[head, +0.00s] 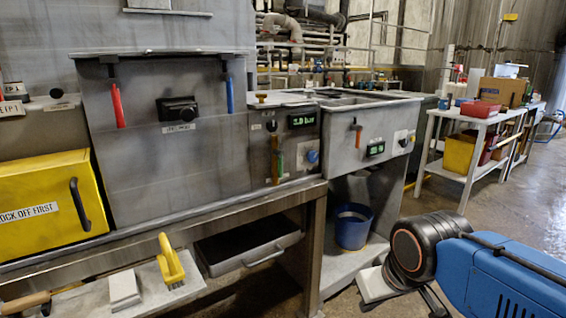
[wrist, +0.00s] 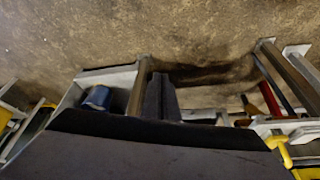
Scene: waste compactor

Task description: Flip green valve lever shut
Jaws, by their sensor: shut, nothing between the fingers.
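A slim green upright piece (head: 280,164) shows on the front of the grey control panel (head: 261,160), beside an orange-brown upright piece (head: 274,150). I take the green piece for the green valve lever, but it is too small to tell how its handle is turned. My gripper (wrist: 161,82) shows in the wrist view as two dark fingers close together, shut and empty. It is low, over the floor side, well apart from the panel. In the head view my blue arm is at the lower right and the fingers cannot be made out. The green lever cannot be made out in the wrist view.
A red handle (head: 117,106) and a blue handle (head: 230,95) hang on the large grey panel. An orange lever (head: 358,136) is right of the green piece. A blue bucket (head: 353,226) stands below. A yellow brush (head: 171,262) lies on the lower shelf.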

